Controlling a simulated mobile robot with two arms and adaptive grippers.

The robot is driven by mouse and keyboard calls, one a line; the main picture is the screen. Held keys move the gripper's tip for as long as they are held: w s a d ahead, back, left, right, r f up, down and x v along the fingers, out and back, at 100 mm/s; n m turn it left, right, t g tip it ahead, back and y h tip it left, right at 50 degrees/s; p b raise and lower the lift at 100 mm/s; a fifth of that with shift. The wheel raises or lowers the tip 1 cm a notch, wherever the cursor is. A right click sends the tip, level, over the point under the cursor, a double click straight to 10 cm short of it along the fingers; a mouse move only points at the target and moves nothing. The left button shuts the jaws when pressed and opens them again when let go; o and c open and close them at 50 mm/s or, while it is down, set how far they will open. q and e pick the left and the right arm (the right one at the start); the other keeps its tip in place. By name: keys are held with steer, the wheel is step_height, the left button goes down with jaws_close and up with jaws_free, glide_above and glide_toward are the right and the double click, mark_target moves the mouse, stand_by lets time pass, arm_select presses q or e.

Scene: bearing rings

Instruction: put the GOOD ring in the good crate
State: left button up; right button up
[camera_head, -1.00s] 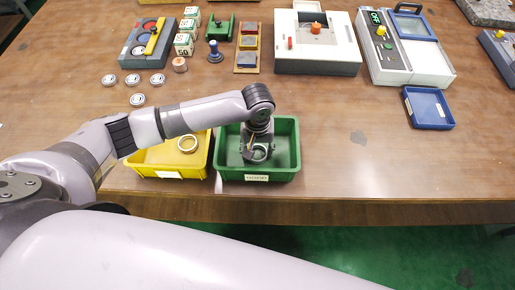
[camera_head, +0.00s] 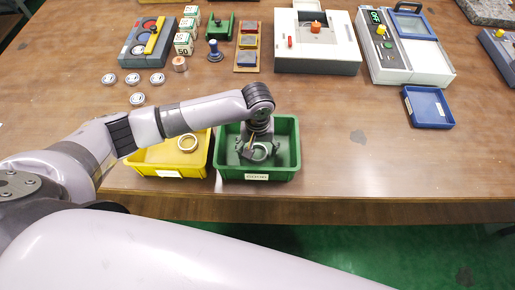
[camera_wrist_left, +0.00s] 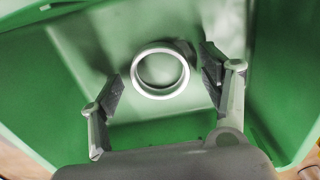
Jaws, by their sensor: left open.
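A silver ring (camera_wrist_left: 160,94) lies on the floor of the green crate (camera_wrist_left: 130,131), and it also shows in the head view (camera_head: 261,151). The green crate (camera_head: 256,176) has a white label on its front that appears to read GOOD. My left gripper (camera_wrist_left: 160,85) is open, with one finger on each side of the ring and gaps between. In the head view my left gripper (camera_head: 257,150) is down inside the green crate. My right gripper is not in view.
A blue tray (camera_head: 428,108), a white machine (camera_head: 317,50) and several small discs lie farther back. The table right of the green crate is clear.

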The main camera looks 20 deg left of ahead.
mark_target(257, 152)
arm_select(q)
step_height(257, 152, up, 12)
stand_by(0.4)
stand_by(0.5)
